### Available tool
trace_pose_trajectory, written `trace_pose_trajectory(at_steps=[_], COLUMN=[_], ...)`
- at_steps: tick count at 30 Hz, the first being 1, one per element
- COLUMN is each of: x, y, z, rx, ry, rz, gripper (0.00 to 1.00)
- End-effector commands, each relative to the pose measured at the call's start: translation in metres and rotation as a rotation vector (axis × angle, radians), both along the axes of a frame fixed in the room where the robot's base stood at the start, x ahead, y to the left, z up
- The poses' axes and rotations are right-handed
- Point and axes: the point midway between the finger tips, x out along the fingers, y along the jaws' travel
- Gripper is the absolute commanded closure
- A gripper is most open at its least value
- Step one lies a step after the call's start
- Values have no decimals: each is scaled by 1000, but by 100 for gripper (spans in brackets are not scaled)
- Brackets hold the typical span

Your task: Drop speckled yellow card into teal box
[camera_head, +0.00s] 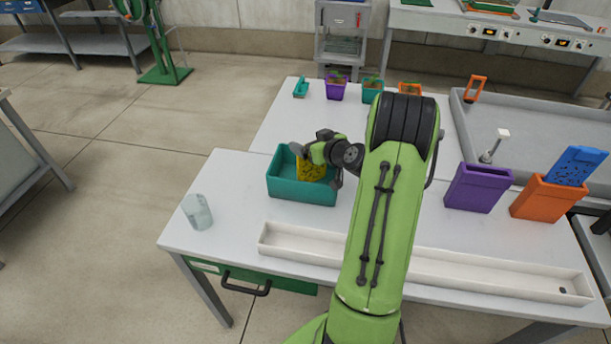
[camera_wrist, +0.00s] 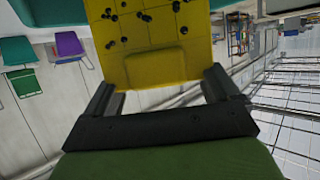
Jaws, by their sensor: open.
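The yellow card (camera_head: 311,168) with dark specks stands roughly upright at the teal box (camera_head: 300,192), its lower part within the box's outline. The head view does not show clearly whether it rests on the box floor. My gripper (camera_head: 322,160) is over the right side of the box, its fingers partly hidden by my arm. In the wrist view, the card (camera_wrist: 150,58) fills the space ahead of my gripper (camera_wrist: 160,88). The two dark fingers stand apart on either side of the card's near end. Teal box walls show at the top edge of the wrist view.
A clear cup (camera_head: 197,212) stands left of the box. A long white trough (camera_head: 300,245) runs along the table front. A purple holder (camera_head: 478,188) and an orange holder (camera_head: 540,200) with a blue card (camera_head: 577,166) stand at right. Small potted plants line the back.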

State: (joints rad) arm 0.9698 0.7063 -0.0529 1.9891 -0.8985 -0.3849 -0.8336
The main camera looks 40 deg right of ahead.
Motion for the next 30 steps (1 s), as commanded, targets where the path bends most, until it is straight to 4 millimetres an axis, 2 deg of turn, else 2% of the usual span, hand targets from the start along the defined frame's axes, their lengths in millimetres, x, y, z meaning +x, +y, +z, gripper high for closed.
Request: trace_pose_trajectory(at_steps=[5,8,15,21,24,30], x=[-9,-29,-93,-133,-142,-145], y=[0,3,10,16,18,19], z=[3,12,38,55,59,60], rx=[1,1,-1,-1,0,0], ry=[1,0,0,-1,0,-1], rz=[-3,-5,-7,-4,-2,1], gripper=[11,11,11,11,11,11])
